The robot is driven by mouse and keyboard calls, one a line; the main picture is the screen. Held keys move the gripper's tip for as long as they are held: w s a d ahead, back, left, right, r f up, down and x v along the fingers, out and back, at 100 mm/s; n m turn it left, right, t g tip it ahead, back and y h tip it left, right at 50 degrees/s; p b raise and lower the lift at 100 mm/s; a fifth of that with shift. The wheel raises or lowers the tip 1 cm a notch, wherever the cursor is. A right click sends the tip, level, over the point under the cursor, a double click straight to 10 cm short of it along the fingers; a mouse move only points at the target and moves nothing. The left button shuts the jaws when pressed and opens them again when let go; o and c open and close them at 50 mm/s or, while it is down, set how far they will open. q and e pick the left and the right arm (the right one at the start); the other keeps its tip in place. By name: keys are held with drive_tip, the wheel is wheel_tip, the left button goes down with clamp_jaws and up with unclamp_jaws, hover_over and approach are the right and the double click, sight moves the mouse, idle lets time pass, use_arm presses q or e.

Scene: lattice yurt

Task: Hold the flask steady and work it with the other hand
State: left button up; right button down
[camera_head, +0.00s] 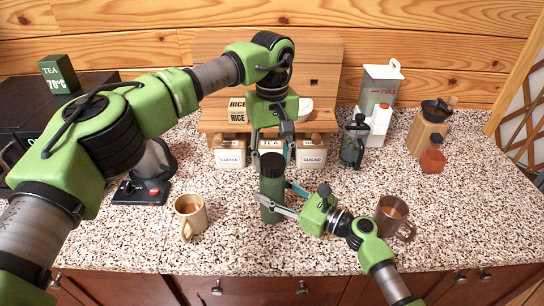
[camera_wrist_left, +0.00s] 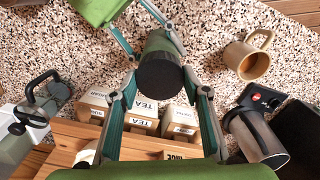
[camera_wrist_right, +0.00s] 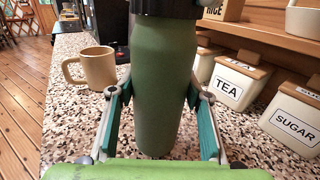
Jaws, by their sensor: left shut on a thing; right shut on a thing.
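The green flask (camera_head: 272,206) stands upright on the speckled counter, with its dark cap (camera_head: 272,164) on top. My left gripper (camera_head: 272,152) comes down from above and is shut on the cap. In the left wrist view the round cap top (camera_wrist_left: 159,75) shows between its fingertips. My right gripper (camera_head: 273,196) reaches in from the right and is shut on the flask's body. In the right wrist view the flask body (camera_wrist_right: 163,85) stands between the two fingers, with the dark cap (camera_wrist_right: 163,8) cut off by the top edge.
A beige mug (camera_head: 190,216) stands left of the flask, a brown mug (camera_head: 391,217) to the right. Behind are labelled canisters (camera_head: 313,155) under a wooden shelf, and a French press (camera_head: 354,142). A black appliance (camera_head: 143,192) stands at left. The counter's front strip is clear.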

use_arm(q)
drive_tip(key=m, duration=0.9)
drive_tip(key=shift+w, duration=0.1)
drive_tip(key=o, duration=0.9)
drive_tip(key=shift+r, duration=0.1)
drive_tip(key=shift+r, duration=2.15)
drive_tip(key=shift+c, duration=0.3)
